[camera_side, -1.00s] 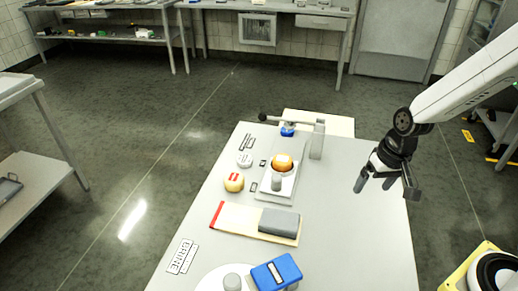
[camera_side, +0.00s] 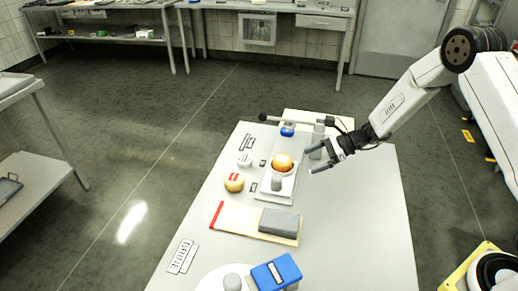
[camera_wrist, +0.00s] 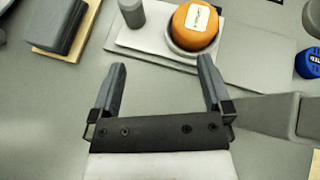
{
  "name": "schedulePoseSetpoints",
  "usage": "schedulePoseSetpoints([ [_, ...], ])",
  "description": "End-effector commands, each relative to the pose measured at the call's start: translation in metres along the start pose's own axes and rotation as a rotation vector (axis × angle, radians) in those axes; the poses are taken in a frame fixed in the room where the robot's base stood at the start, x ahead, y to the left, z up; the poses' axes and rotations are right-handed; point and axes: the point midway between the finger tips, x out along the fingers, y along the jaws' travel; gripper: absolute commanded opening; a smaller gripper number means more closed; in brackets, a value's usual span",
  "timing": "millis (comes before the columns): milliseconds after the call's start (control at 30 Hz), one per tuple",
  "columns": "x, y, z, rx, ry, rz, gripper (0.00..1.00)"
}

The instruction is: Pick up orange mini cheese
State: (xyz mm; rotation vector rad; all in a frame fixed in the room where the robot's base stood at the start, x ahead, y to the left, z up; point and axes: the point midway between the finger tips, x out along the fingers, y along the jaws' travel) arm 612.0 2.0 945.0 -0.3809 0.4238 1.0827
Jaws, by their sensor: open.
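The orange mini cheese (camera_side: 283,162) is a round orange wheel with a pale label on top. It sits in a shallow grey dish on a white tray (camera_side: 262,196). In the wrist view the cheese (camera_wrist: 193,28) is at the top, right of centre, beyond my fingertips. My gripper (camera_side: 312,160) is open and empty, to the right of the cheese and apart from it. In the wrist view its two fingers (camera_wrist: 162,62) point toward the tray, with bare table between them.
A grey cylinder (camera_side: 277,183) stands on the tray beside the cheese. A yellow cheese with red marking (camera_side: 234,182) lies to the left. A grey block (camera_side: 279,222) rests on a board. A blue box (camera_side: 276,272) is at the front.

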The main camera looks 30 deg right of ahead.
Motion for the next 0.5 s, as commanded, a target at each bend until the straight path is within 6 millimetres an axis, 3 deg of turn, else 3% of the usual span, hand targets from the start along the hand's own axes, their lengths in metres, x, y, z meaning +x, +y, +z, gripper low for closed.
schedulePoseSetpoints([
  [200,0.002,-0.030,-0.013,0.143,-0.114,-0.107,1.00],
  [500,0.004,-0.036,-0.014,0.166,-0.135,-0.126,1.00],
])
